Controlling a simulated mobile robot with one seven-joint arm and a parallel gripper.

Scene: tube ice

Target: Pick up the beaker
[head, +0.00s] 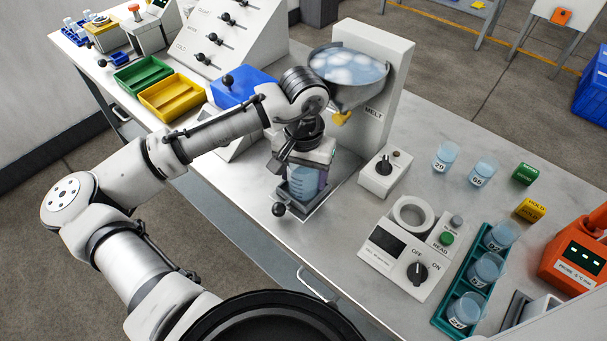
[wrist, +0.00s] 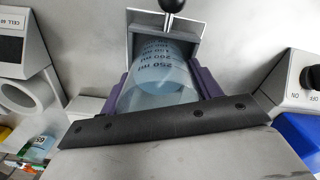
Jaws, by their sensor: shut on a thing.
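The beaker (head: 301,184) is clear with a blue tint and stands in a small metal bay below the melt machine. It also shows in the wrist view (wrist: 160,75), with printed volume marks up to 250 ml. My gripper (head: 308,170) reaches down from above and is shut on the beaker. Its purple fingers (wrist: 160,92) lie along both sides of it in the wrist view. I cannot tell whether the beaker's base touches the bay floor. The gripper body hides part of its upper end.
The metal bay (wrist: 190,45) has raised walls and a black knob (head: 279,209) in front. The melt machine's funnel (head: 348,75) overhangs behind my gripper. A control box (head: 385,174) is close at right, a blue box (head: 240,86) at left. Bare bench lies in front.

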